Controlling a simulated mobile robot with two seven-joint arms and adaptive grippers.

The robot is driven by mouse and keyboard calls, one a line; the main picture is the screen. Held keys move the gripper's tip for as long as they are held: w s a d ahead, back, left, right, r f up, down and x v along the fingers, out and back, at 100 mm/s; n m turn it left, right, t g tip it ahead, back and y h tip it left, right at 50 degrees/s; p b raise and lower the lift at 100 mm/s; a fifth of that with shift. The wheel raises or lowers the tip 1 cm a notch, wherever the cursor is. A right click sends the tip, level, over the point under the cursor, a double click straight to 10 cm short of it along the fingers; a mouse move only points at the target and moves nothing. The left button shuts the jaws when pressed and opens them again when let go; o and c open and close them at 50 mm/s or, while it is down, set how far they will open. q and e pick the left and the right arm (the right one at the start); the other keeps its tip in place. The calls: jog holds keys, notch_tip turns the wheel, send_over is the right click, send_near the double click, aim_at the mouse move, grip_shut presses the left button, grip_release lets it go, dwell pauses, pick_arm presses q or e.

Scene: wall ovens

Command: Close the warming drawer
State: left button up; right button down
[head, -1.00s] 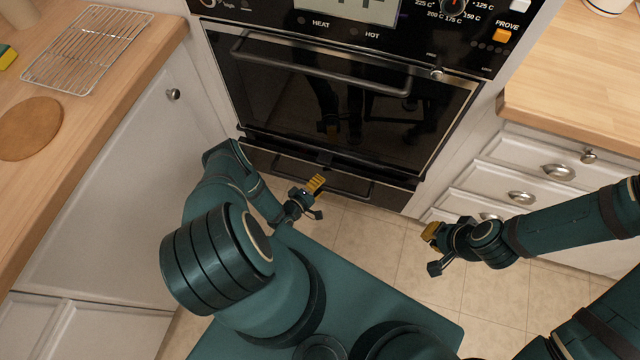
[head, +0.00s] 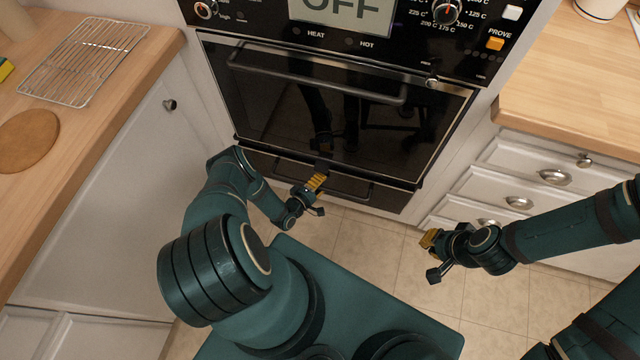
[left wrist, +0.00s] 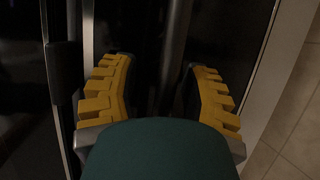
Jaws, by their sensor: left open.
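The warming drawer (head: 375,193) is the low dark front with a bar handle, under the oven door in the head view. A dark edge runs along its top; I cannot tell how far it stands out. My left gripper (head: 318,182) is open, its yellow fingers up against or just in front of the drawer's middle and hiding part of it. Contact is unclear.
The oven door (head: 340,115) above is shut, with a long handle (head: 315,78). A left counter (head: 95,130) holds a wire rack (head: 85,60) and a round board (head: 28,140). White drawers (head: 520,185) stand at the right. Tiled floor (head: 385,255) lies before the oven.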

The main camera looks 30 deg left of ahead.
pick_arm(q)
jog(key=shift+s, duration=0.1)
jog(key=v, duration=0.7)
jog(key=shift+s, duration=0.2)
jog(key=shift+o, duration=0.2)
jog(key=shift+r, duration=0.1)
